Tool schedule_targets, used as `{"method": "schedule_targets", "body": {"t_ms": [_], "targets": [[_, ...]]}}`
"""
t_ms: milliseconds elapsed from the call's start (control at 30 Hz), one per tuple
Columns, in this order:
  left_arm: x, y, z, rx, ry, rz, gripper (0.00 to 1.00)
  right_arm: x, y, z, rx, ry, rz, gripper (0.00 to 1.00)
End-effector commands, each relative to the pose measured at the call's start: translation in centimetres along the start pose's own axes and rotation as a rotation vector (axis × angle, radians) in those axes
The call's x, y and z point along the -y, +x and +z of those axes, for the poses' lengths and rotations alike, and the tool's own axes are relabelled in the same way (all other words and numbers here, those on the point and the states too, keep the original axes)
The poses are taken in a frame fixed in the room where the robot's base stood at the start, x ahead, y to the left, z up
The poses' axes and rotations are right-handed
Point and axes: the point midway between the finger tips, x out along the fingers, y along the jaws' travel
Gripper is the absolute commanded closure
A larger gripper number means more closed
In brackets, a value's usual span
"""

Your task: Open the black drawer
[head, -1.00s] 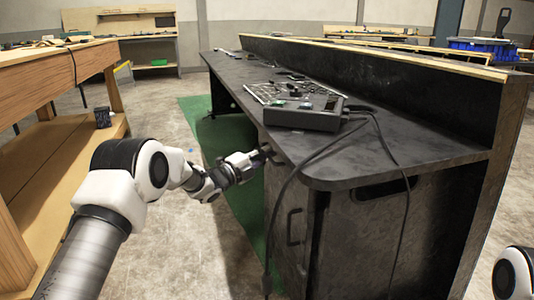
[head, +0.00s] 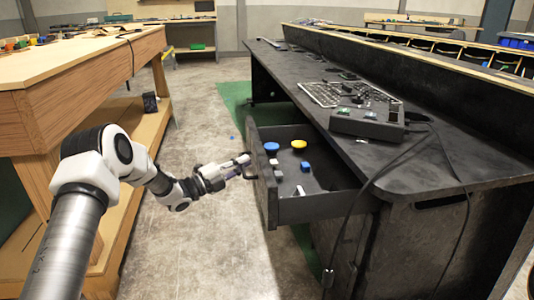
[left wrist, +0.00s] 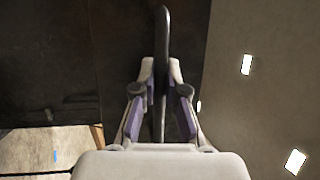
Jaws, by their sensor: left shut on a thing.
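The black drawer (head: 325,207) stands pulled out from under the black console desk. Inside it lie a yellow round thing (head: 299,145), blue pieces (head: 271,147) and a white piece (head: 300,191). My left gripper (head: 243,166) is at the drawer's front. In the left wrist view my left gripper (left wrist: 160,95) is shut on the dark drawer handle (left wrist: 163,40), which runs between its fingers. In the head view the handle is mostly hidden by the gripper. My right gripper is not in view.
The console desk (head: 420,160) carries a control box (head: 366,122) with cables hanging over the front edge. A wooden workbench (head: 80,75) stands at the left. The floor (head: 205,120) between the two is free.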

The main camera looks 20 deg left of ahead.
Motion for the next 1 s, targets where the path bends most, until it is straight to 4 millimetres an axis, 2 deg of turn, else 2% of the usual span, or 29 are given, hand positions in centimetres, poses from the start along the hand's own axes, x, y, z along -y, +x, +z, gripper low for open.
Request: {"method": "schedule_targets", "body": {"t_ms": [33,200,400,600,933,1000], "targets": [[0.6,-1.2,0.5,0.003,-0.004,0.002,1.0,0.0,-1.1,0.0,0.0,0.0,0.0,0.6],[1.2,-4.4,1.8,0.002,-0.002,0.002,1.0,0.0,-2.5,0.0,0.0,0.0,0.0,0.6],[1.5,-6.8,2.8,0.0,-0.001,0.002,1.0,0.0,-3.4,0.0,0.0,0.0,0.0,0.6],[1.5,-7.7,3.1,-0.002,-0.001,0.003,1.0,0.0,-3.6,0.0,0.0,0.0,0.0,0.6],[1.4,-7.8,3.2,-0.003,-0.001,0.003,1.0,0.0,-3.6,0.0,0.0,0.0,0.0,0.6],[1.4,-7.8,3.2,-0.002,-0.001,0.003,0.72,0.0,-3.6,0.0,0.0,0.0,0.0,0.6]]}}
